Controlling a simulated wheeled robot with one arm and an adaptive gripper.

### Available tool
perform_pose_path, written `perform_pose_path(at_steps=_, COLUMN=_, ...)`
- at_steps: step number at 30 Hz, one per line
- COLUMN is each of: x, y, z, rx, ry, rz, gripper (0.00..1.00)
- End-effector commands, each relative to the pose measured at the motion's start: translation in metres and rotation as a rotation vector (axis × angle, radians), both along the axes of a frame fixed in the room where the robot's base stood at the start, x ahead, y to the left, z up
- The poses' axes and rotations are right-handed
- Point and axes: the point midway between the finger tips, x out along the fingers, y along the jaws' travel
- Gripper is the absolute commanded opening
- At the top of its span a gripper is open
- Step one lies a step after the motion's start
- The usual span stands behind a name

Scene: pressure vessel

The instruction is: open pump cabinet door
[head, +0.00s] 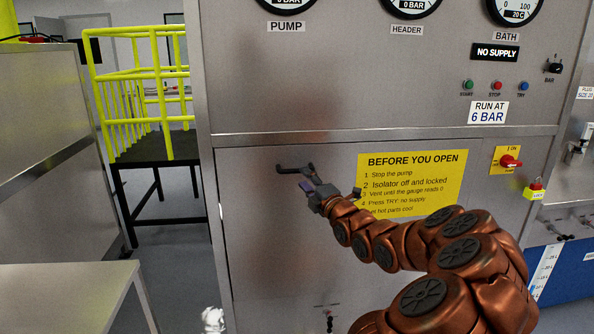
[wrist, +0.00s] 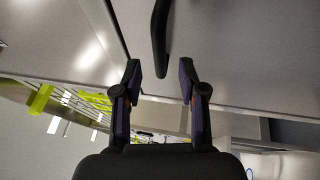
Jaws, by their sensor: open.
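The pump cabinet door (head: 255,230) is the grey lower panel under the gauges in the head view, and it looks shut. Its dark bar handle (head: 288,169) is near the door's upper left. In the wrist view, the black handle (wrist: 159,32) comes down from the top edge, and its end lies between my fingertips. My gripper (head: 312,183) is in front of the door by the handle. In the wrist view, my gripper (wrist: 160,72) has its two fingers apart, one on each side of the handle's end. I cannot tell whether either finger touches it.
A yellow "before you open" sign (head: 415,183) is on the door, partly behind my arm. A red isolator switch (head: 509,162) and a red-and-yellow lock (head: 536,190) are to the right. A bench (head: 65,285) stands at lower left. Yellow railings (head: 125,85) stand behind it.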

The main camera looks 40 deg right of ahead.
Motion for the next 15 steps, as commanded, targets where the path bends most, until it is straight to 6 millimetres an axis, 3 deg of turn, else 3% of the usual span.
perform_pose_path(at_steps=15, x=0.046, y=-0.01, z=0.009, rx=0.003, ry=0.0, rz=0.002, gripper=0.41)
